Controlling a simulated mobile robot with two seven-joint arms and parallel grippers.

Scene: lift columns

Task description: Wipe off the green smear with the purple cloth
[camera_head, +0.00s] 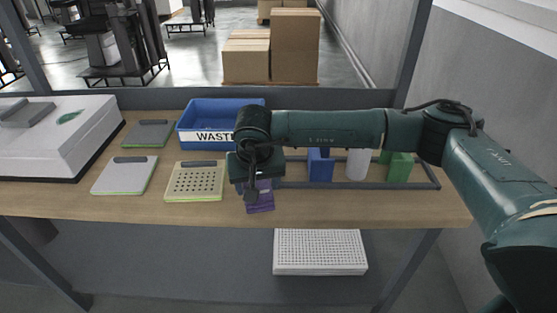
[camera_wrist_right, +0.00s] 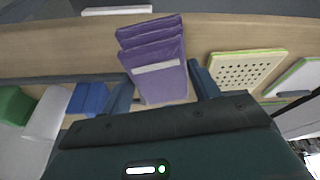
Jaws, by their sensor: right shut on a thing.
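The purple cloth (camera_head: 260,207) is a folded stack with a pale band, near the front edge of the table. My right gripper (camera_head: 256,188) points down and is shut on it. In the right wrist view the cloth (camera_wrist_right: 155,55) sits between the two fingers of the gripper (camera_wrist_right: 162,88). Whether the cloth touches the table is hard to tell. A green smear (camera_head: 69,117) lies on the sloped top of the white box (camera_head: 62,146) at the far left, well apart from the cloth. My left gripper is not in view.
Another grey pad (camera_head: 148,134) lies farther back. A rack (camera_head: 395,185) with blue, white and green items is at right. Bare wood runs along the front.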

